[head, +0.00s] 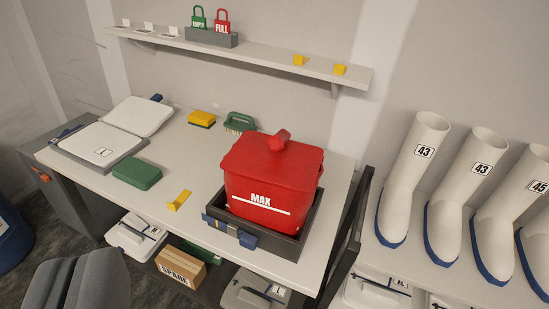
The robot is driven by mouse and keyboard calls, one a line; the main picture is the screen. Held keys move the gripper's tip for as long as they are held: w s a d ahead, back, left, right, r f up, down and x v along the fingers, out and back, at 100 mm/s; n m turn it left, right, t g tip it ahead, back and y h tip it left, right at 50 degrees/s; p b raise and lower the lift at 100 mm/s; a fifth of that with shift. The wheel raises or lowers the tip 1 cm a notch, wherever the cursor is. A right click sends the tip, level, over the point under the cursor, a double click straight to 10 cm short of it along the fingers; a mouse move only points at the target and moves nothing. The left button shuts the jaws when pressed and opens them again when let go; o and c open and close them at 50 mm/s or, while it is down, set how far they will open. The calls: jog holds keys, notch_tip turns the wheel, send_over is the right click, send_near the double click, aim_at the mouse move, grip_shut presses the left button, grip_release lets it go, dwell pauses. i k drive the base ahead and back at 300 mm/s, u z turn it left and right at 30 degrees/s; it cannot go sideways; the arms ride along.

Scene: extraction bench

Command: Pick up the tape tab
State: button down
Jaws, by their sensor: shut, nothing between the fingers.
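A small yellow bent tab (179,200), which looks like the tape tab, lies on the white bench top (205,228) near its front edge. It is left of the red lidded tub marked MAX (265,185). My gripper (80,262) shows as two dark grey fingers at the bottom left. The fingers are shut side by side with nothing between them. They are in front of the bench in the picture, apart from the yellow tab and below and left of it.
A green block (137,173), open white case (100,145), yellow sponge (201,118) and green brush (239,122) are around. Two yellow tabs (300,60) sit on the shelf (265,53). White boots (412,180) stand right.

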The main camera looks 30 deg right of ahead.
aim_at(181, 198)
jog(key=k, duration=0.5)
jog(key=u, duration=0.45)
jog(key=i, duration=1.8)
jog(key=z, duration=0.75)
